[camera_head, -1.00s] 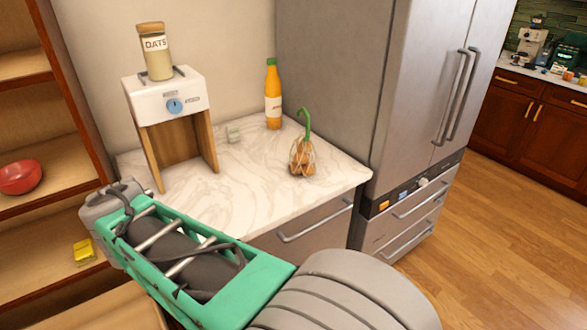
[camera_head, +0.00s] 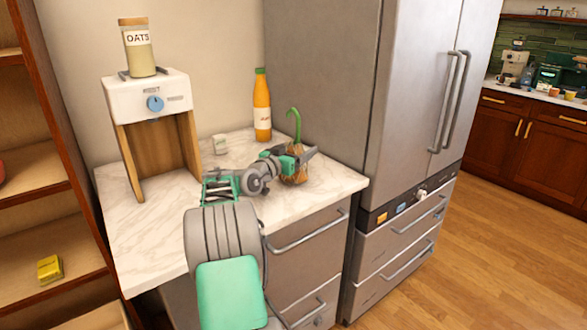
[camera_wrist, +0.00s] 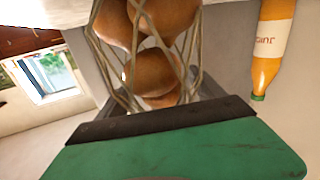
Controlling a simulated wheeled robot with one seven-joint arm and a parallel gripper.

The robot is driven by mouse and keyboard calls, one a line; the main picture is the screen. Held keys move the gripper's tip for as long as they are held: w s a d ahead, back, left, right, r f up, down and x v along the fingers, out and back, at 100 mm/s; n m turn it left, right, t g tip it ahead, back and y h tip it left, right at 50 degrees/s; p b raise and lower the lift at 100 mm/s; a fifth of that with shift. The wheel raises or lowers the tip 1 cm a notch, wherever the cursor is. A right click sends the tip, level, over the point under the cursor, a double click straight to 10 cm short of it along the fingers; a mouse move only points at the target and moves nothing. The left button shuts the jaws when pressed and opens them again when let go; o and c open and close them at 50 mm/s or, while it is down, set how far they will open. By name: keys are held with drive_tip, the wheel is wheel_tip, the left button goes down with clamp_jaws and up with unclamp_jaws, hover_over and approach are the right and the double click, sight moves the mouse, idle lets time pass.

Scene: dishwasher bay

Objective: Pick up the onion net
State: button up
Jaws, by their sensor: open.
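The onion net (camera_head: 297,166) stands on the marble counter, with brown onions inside and a green hooked top (camera_head: 294,122) rising above. My gripper (camera_head: 300,158) is open at the net, and its fingers partly cover the onions in the head view. In the wrist view the onion net (camera_wrist: 155,60) fills the upper middle, close in front of the gripper. One green finger with a dark pad crosses the bottom, and a grey part shows behind the net, so the net seems to lie between the fingers. Whether either finger touches it I cannot tell.
An orange bottle (camera_head: 262,108) stands behind the net on the counter (camera_head: 150,215). A small pale block (camera_head: 220,145) and a white-topped wooden stand (camera_head: 150,95) with an oats jar (camera_head: 139,50) are to the left. The fridge (camera_head: 330,75) rises close at the right.

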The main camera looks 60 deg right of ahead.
drive_tip(key=shift+d, duration=0.15)
drive_tip(key=shift+c, duration=0.2)
clamp_jaws()
idle(0.6)
drive_tip(key=shift+r, duration=0.15)
